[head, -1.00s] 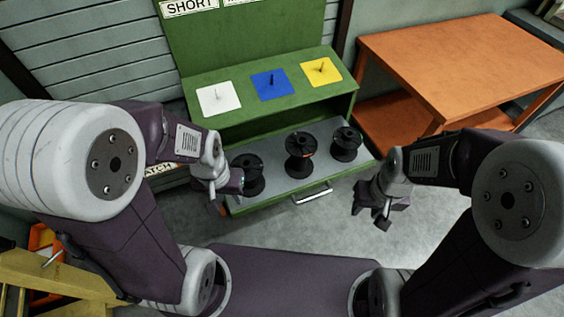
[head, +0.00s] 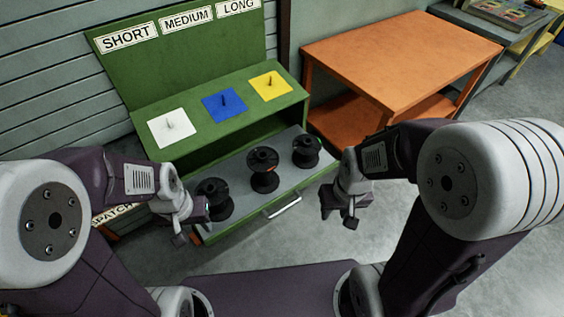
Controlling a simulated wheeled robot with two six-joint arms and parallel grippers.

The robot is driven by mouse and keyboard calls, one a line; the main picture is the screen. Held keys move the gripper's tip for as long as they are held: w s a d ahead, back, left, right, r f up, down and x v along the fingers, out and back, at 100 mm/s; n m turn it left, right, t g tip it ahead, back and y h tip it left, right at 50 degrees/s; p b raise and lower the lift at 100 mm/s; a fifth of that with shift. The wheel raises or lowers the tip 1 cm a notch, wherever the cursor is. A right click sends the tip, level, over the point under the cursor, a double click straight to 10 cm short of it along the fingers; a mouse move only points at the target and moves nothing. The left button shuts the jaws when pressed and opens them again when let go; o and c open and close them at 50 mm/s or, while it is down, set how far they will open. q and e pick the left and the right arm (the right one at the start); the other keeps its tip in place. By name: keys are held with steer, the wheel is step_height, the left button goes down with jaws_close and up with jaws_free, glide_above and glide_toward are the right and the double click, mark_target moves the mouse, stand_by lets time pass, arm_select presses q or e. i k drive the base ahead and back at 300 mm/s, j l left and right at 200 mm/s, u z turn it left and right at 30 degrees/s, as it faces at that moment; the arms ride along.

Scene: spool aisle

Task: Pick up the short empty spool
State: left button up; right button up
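Three black spools stand in the pulled-out drawer (head: 240,205) of a green cabinet: a left spool (head: 214,199), a middle spool (head: 263,170) with a small orange-red spot, and a right spool (head: 306,151). I cannot tell which is the short empty one. My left gripper (head: 192,228) is beside the left spool, at the drawer's left end, partly covering the view of it. My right gripper (head: 339,214) is right of the drawer, apart from the spools. Neither gripper visibly holds anything; their finger gaps are unclear.
The green cabinet (head: 230,135) has white (head: 168,130), blue (head: 220,107) and yellow (head: 266,89) squares with upright pegs, under SHORT, MEDIUM and LONG signs. The drawer handle (head: 284,206) sticks out in front. An orange table (head: 400,55) stands right. Grey floor is open at right.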

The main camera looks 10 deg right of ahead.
mark_target(307, 147)
steer(key=i+l+u, duration=0.65)
steer(key=l+u, duration=0.15)
